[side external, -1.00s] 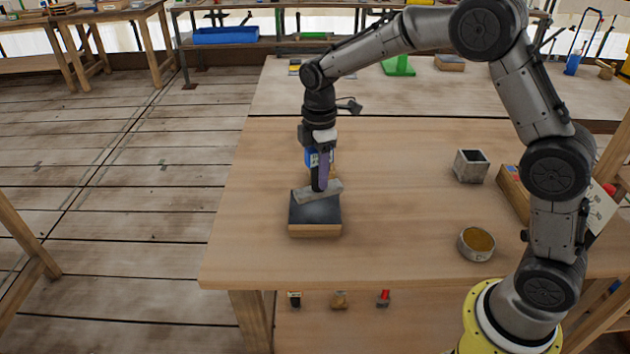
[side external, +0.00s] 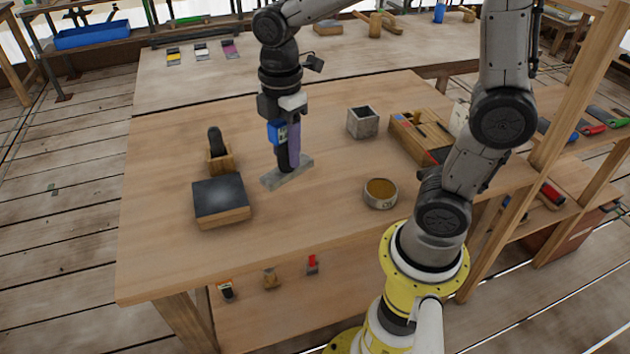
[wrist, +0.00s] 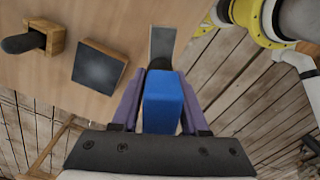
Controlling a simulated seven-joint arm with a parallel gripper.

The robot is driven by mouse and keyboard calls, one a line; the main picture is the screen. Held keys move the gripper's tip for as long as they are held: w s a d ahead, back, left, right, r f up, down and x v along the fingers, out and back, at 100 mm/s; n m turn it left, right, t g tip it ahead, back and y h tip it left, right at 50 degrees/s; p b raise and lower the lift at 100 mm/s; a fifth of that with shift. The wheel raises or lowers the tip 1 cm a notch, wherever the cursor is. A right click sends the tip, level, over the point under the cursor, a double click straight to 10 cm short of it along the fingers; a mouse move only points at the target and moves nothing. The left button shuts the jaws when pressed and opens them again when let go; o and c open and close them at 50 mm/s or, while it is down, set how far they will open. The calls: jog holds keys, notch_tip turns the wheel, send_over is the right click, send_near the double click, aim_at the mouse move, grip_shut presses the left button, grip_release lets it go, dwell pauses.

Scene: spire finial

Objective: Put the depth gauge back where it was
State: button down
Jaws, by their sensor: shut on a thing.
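My gripper (side external: 288,150) has purple fingers and is shut on a tool with a blue body (wrist: 163,100), a dark stem and a flat grey bar (side external: 287,173) at its lower end. I take this to be the depth gauge. The bar also shows beyond the fingers in the wrist view (wrist: 163,42). It is over bare table, right of a dark-topped wooden block (side external: 220,200) and apart from it. I cannot tell whether the bar touches the table. The block also shows left of the fingers in the wrist view (wrist: 99,68).
A wooden holder (side external: 221,161) with a black-handled thing stands behind the block. A grey square pot (side external: 362,122), a round tin (side external: 380,193) and a wooden tray of tools (side external: 424,136) stand to the right. The table's front left (side external: 155,260) is clear.

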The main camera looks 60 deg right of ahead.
jog(key=s+d+f+m, duration=0.1)
jog(key=s+d+m, duration=0.15)
jog(key=s, duration=0.55)
jog(key=s+d+f+m, duration=0.2)
jog(key=s+d, duration=0.1)
jog(key=s, duration=0.6)
jog(key=shift+w+d+f, duration=1.15)
jog(key=shift+w+f, duration=0.85)
jog(key=shift+f, duration=0.05)
jog(key=shift+w+d+f, duration=1.2)
jog(key=shift+w+f, duration=0.75)
jog(key=shift+f, duration=0.15)
jog(key=shift+w+d+f, duration=1.15)
jog(key=shift+w+f, duration=0.85)
jog(key=shift+f, duration=0.05)
jog(key=shift+f, duration=0.1)
jog(key=shift+c, duration=2.1)
grip_release()
